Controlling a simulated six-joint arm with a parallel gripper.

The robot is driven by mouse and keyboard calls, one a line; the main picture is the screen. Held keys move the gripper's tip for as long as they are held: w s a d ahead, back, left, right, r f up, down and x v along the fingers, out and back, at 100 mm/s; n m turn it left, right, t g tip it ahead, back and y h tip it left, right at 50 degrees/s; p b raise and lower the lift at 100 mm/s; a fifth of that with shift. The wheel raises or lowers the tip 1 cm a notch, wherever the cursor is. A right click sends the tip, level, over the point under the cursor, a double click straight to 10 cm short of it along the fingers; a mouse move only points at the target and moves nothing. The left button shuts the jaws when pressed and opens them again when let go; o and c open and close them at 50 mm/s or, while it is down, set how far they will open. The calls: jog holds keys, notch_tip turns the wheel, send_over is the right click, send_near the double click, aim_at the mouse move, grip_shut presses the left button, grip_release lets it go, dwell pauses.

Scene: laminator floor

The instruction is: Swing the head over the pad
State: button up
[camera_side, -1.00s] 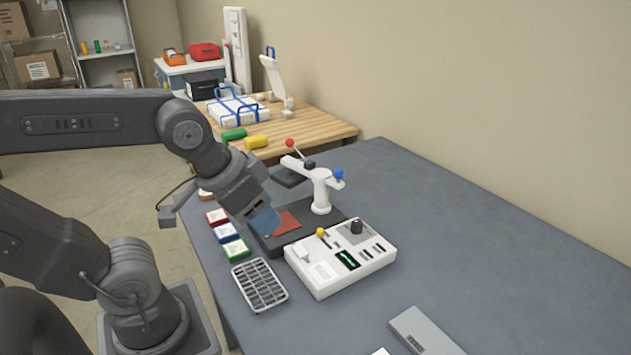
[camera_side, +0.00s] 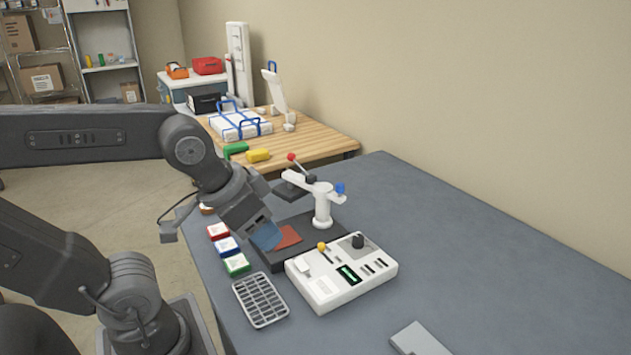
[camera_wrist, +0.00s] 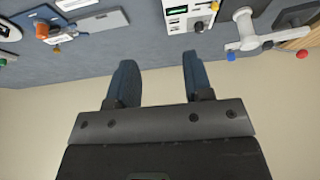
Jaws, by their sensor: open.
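The swing head is a white post with a cross arm (camera_side: 322,199). It has a red ball handle (camera_side: 291,157), a blue knob (camera_side: 340,188) and a dark flat plate (camera_side: 291,191) on its left side. A red-brown pad (camera_side: 288,236) lies on the dark base (camera_side: 303,256) below. My gripper (camera_side: 266,236) is just left of the pad, partly in front of it; I cannot tell its height above the base. In the wrist view my gripper (camera_wrist: 160,78) is open with nothing between its fingers. The white head (camera_wrist: 246,30) shows there at upper right.
A white control box (camera_side: 342,278) with a yellow knob stands in front of the base. Red, blue and green boxes (camera_side: 237,264) and a grey grid tray (camera_side: 260,301) lie at left.

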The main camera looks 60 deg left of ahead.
jog(key=shift+o, duration=0.4)
jog(key=w+a+r+m+g, duration=0.1)
jog(key=w+a+r, duration=0.25)
jog(key=w, duration=0.45)
jog(key=w+a+r+m+g, duration=0.2)
jog(key=w+a+r, duration=0.15)
jog(key=w, duration=0.45)
jog(key=m+g, duration=0.3)
send_over(340, 184)
notch_tip(340, 184, down, 4)
jog(key=r, duration=0.1)
notch_tip(340, 184, down, 13)
jog(key=shift+w+f, duration=0.1)
jog(key=shift+f, duration=0.1)
jog(key=shift+c, duration=0.3)
grip_shut()
